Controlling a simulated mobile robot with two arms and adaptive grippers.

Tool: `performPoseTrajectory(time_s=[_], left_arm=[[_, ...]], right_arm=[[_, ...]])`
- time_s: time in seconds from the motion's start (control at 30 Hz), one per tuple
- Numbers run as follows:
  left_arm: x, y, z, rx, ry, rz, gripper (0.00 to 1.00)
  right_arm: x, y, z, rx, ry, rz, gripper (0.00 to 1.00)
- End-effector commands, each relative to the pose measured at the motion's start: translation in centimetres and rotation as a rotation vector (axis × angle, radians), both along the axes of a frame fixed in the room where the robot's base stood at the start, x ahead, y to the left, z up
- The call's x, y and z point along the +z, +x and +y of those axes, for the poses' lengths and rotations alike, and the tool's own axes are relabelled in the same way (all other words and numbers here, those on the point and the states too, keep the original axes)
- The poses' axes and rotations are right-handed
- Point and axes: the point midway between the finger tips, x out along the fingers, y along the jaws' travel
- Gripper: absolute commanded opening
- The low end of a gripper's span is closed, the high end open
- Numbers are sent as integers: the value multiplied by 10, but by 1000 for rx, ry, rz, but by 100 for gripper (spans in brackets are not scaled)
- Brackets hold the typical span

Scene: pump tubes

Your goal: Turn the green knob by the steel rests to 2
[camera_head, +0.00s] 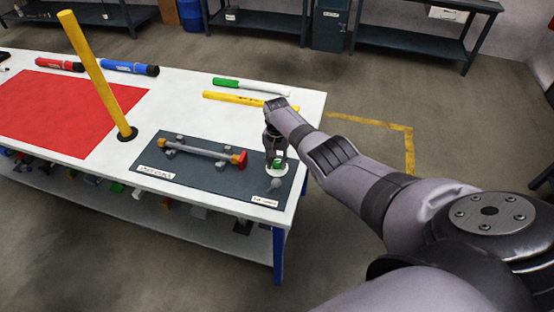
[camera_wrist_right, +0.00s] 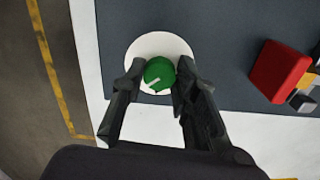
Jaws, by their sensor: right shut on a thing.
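The green knob (camera_head: 278,163) sits on a white round dial (camera_head: 277,173) at the right end of a dark mat. In the right wrist view the knob (camera_wrist_right: 159,73) has a pale pointer line, and the dial (camera_wrist_right: 145,46) shows no readable numbers. My right gripper (camera_head: 275,153) points down over the knob and is shut on it, one finger on each side. Steel rests (camera_head: 170,152) carry a grey tube (camera_head: 203,150) with a red end, left of the knob. My left gripper is not in view.
The dark mat (camera_head: 215,184) lies on a white table, with small labels at its front. A green-capped marker (camera_head: 238,85) and a yellow stick (camera_head: 230,98) lie near the back edge.

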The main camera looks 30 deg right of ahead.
Motion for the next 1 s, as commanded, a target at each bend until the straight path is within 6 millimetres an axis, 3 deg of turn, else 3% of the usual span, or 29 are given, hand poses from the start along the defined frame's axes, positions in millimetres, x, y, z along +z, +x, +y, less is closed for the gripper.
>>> performPoseTrajectory(time_s=[0.4,0.97,1.0], left_arm=[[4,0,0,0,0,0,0],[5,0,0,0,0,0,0],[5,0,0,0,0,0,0]], right_arm=[[2,2,-1,-202,-2,-5,0],[2,2,-1,-234,-3,-6,0],[2,3,-1,-234,-3,-6,28]])
